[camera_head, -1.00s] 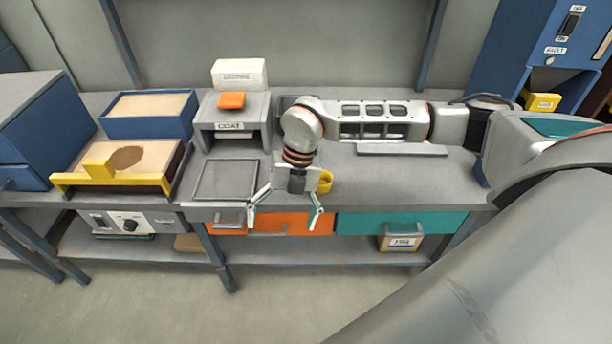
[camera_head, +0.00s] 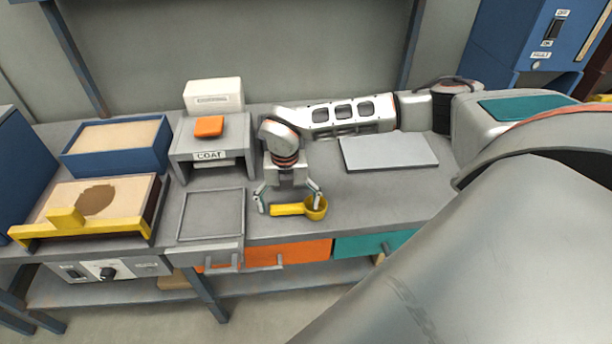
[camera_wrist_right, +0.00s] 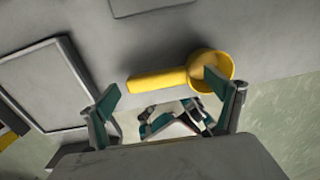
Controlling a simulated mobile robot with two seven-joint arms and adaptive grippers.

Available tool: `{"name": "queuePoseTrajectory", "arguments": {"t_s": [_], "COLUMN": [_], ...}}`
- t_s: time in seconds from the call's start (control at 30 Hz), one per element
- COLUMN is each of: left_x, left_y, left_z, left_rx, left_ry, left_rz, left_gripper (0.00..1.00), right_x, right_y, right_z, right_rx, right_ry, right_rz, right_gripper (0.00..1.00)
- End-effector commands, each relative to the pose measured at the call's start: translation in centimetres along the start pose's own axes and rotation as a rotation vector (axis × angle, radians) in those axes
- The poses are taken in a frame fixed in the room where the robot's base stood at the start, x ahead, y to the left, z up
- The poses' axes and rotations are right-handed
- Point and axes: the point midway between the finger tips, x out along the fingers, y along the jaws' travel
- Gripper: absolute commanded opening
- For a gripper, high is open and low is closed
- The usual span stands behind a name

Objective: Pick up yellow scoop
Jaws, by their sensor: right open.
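The yellow scoop (camera_head: 314,208) lies on the grey bench top near its front edge, with its handle pointing left and its round cup at the right. It also shows in the right wrist view (camera_wrist_right: 205,72). My right gripper (camera_head: 289,206) is open above the scoop, its fingers spread along the scoop's length. In the right wrist view the right finger overlaps the scoop's cup, and the left finger is beside the handle's end. I cannot tell whether a finger touches it. My left gripper is not in view.
An empty grey tray (camera_head: 211,216) lies left of the scoop. Behind it stands a stand marked COAT (camera_head: 209,155) with an orange block (camera_head: 209,126). A flat grey plate (camera_head: 390,152) lies behind right. Sand boxes (camera_head: 117,147) are at the left. Bench space right of the scoop is clear.

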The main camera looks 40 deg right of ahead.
Motion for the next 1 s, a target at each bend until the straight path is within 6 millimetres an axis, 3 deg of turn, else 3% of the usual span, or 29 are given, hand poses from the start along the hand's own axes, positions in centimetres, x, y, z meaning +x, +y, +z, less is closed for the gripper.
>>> {"name": "queuePoseTrajectory", "arguments": {"t_s": [0.13, 0.37, 0.53, 1.0], "left_x": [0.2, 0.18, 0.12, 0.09], "left_y": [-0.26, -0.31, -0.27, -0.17], "left_z": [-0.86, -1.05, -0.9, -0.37], "left_rx": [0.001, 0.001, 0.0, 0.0], "left_ry": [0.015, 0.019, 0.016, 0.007], "left_rz": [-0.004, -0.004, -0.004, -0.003], "left_gripper": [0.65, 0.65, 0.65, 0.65], "right_x": [1.12, 1.19, 1.17, 0.4], "right_y": [0.06, 0.06, 0.07, 0.13], "right_z": [-0.05, -0.01, -0.01, 0.08], "right_rx": [-0.001, -0.001, -0.001, -0.001], "right_ry": [0.0, 0.0, -0.001, -0.003], "right_rz": [0.001, 0.001, 0.002, 0.004], "right_gripper": [0.91, 0.91, 0.48, 0.48]}}
